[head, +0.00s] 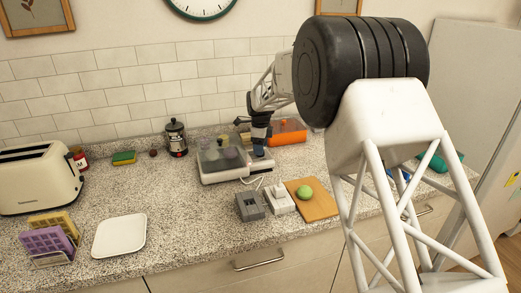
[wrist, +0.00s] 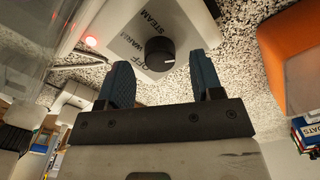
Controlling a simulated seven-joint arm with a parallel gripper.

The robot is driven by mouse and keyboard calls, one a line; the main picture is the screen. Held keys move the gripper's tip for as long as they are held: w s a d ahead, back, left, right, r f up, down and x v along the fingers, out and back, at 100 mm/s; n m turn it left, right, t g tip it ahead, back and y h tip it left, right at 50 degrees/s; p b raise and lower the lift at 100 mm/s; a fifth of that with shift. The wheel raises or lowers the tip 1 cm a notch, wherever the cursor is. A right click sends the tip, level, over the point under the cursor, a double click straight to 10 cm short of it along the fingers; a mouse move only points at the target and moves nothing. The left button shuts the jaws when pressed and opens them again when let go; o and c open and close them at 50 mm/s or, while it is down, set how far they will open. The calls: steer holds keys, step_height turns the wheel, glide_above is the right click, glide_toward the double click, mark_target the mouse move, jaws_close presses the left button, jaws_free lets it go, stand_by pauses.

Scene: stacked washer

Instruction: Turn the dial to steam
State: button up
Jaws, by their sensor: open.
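The dial (wrist: 160,52) is a small black round knob on a pale panel, seen in the wrist view. A white mark shows low on its right side, away from the words. The printed words STEAM, WARM and OFF lie above and left of it. My gripper (wrist: 160,68) is open, with one blue finger on each side of the dial in the picture. I cannot tell whether either finger touches it. In the head view my gripper (head: 259,150) is at the right end of the appliance (head: 222,176) with a clear lid, and the dial is hidden.
An orange box (head: 288,132) stands behind and right of the gripper. A grey block (head: 250,207), a white device (head: 279,202) and a wooden board (head: 320,207) lie in front. A kettle-like pot (head: 176,139) stands to the left.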

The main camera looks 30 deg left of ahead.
steer(key=shift+r, duration=3.1)
